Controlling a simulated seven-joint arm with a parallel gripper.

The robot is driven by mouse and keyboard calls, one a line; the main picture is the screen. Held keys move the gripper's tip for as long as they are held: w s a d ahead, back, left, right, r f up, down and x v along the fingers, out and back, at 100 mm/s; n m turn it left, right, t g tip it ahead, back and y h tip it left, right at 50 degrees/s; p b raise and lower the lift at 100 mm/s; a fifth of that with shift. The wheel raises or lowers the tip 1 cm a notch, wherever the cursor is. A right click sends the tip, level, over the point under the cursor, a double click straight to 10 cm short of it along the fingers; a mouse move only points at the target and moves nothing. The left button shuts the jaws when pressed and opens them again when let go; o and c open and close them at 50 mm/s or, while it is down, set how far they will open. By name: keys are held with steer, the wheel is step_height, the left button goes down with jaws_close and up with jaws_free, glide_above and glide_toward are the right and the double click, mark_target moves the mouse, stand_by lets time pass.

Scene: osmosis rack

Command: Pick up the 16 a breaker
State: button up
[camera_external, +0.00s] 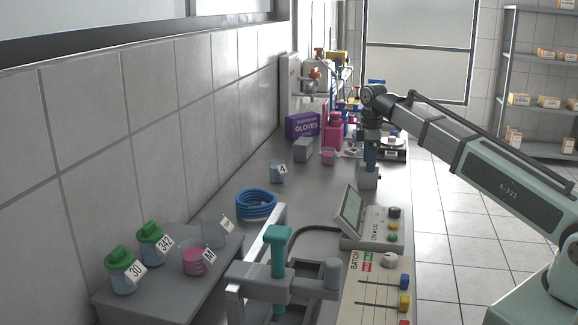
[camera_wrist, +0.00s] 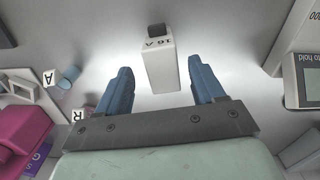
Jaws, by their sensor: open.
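The 16 A breaker (camera_wrist: 161,68) is a small pale block with a dark switch on one end and its label upside down in the wrist view. It stands on the grey bench beneath my gripper in the external view (camera_external: 369,179). My gripper (camera_wrist: 160,78) has blue fingers, open, one to each side of the breaker in the wrist view, with gaps between. In the external view my gripper (camera_external: 370,160) points down, its fingertips at about the breaker's top. Whether the fingers reach down beside it is unclear.
A control box with a screen (camera_external: 366,219) stands nearer the camera. A blue coil (camera_external: 256,204) lies on the bench. Bench around the breaker is clear.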

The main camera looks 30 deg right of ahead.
mark_target(369, 174)
steer(key=shift+s+f, duration=0.15)
steer(key=shift+f, duration=2.4)
steer(key=shift+c, duration=0.4)
steer(key=c, duration=1)
